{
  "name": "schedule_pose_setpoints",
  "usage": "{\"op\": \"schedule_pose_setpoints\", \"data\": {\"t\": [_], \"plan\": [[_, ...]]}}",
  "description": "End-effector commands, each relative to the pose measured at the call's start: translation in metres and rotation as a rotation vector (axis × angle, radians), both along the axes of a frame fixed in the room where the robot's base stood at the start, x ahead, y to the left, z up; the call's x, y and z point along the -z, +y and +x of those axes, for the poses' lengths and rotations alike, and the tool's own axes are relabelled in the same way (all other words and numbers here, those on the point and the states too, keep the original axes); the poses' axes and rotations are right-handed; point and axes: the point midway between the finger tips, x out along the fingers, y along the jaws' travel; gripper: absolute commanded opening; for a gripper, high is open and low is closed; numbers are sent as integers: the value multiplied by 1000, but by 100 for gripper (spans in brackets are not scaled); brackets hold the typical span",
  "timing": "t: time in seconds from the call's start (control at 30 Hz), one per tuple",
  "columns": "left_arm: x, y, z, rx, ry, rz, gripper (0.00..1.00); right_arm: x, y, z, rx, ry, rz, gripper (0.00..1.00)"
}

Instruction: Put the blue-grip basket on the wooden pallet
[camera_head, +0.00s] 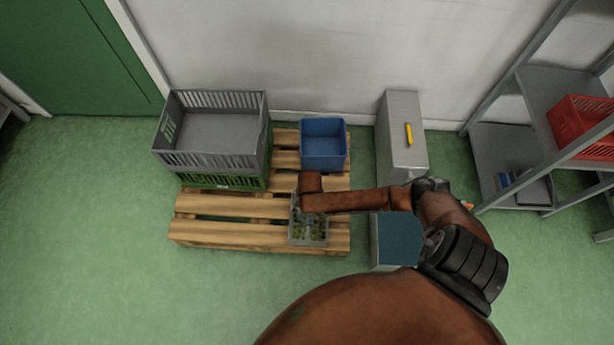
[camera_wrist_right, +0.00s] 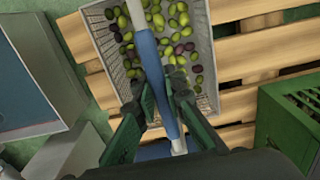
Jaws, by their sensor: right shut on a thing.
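The blue-grip basket (camera_head: 309,244) is a small grey basket holding green and dark olives, at the front right part of the wooden pallet (camera_head: 215,232) in the head view. In the right wrist view the basket (camera_wrist_right: 100,45) shows a blue grip (camera_wrist_right: 152,62) across its middle, with pallet slats (camera_wrist_right: 262,58) behind it. My right gripper (camera_wrist_right: 163,100) is shut on that grip. Whether the basket rests on the slats or hangs just above them I cannot tell. My left gripper is not in view.
A grey crate (camera_head: 212,160) on a green crate (camera_head: 222,181) fills the pallet's back left. A blue bin (camera_head: 323,150) is at its back right. Grey boxes (camera_head: 401,155) stand right of the pallet. A shelf with a red crate (camera_head: 583,125) is far right. The pallet's front left is bare.

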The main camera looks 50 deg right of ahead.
Motion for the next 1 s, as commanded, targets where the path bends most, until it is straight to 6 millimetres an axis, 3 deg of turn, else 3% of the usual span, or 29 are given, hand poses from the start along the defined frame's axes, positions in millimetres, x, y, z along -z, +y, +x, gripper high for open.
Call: {"op": "schedule_pose_setpoints", "data": {"t": [0.43, 0.47, 0.7, 1.0], "plan": [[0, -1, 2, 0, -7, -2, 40, 2, 0, 2, 0, -5, 0, 0], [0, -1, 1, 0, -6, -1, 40, 3, 0, 1, 0, -3, 0, 12], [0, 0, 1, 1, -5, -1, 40, 3, 0, 1, 0, -1, 0, 28], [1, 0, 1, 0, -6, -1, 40, 2, 0, 1, 0, -1, 0, 28]]}}
